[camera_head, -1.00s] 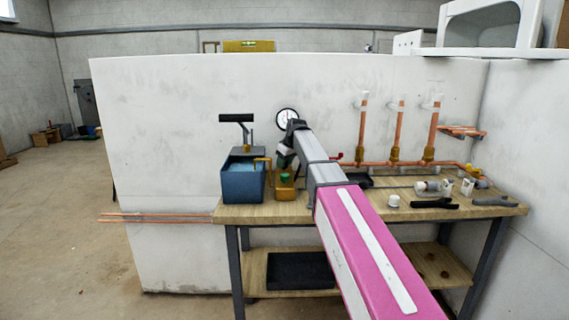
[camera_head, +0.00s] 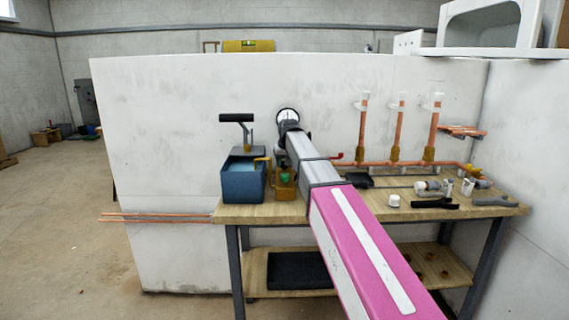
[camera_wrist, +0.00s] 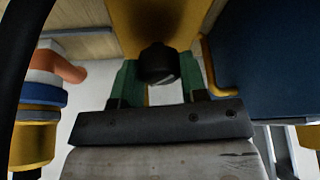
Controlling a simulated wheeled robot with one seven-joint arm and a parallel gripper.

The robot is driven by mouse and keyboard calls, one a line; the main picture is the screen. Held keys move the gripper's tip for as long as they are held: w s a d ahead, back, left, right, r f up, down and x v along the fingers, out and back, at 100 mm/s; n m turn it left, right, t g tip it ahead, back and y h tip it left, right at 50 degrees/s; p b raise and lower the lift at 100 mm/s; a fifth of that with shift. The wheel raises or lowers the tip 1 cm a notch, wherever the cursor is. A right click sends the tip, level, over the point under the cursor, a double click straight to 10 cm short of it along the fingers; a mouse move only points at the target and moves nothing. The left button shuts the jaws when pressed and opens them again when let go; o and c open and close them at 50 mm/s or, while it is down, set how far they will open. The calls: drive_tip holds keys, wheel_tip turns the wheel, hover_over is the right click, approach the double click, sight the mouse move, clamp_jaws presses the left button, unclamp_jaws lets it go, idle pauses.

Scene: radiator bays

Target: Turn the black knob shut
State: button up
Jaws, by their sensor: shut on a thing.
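The black knob (camera_wrist: 159,64) is at the centre of the wrist view, on the underside of a brass-coloured body (camera_wrist: 160,22) as pictured. My gripper (camera_wrist: 159,82) has its green fingers on either side of the knob and is shut on it. The knob's marked end shows a small pale line. There my forearm hides the knob and most of my gripper.
The blue water tank (camera_head: 243,184) with its black-handled pump stands close left of the block. Copper pipes (camera_head: 397,140) rise at the back right. Loose fittings and tools lie on the bench's right part (camera_head: 345,208).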

drive_tip(key=m+h, duration=0.2)
drive_tip(key=m, duration=0.3)
drive_tip(key=shift+a+m, duration=0.1)
drive_tip(key=shift+m, duration=0.2)
idle(0.4)
drive_tip(key=o, duration=0.9)
drive_tip(key=v, duration=1)
drive_tip(key=shift+a+r, duration=0.15)
drive_tip(key=shift+r, duration=0.25)
drive_tip(key=shift+s, duration=0.15)
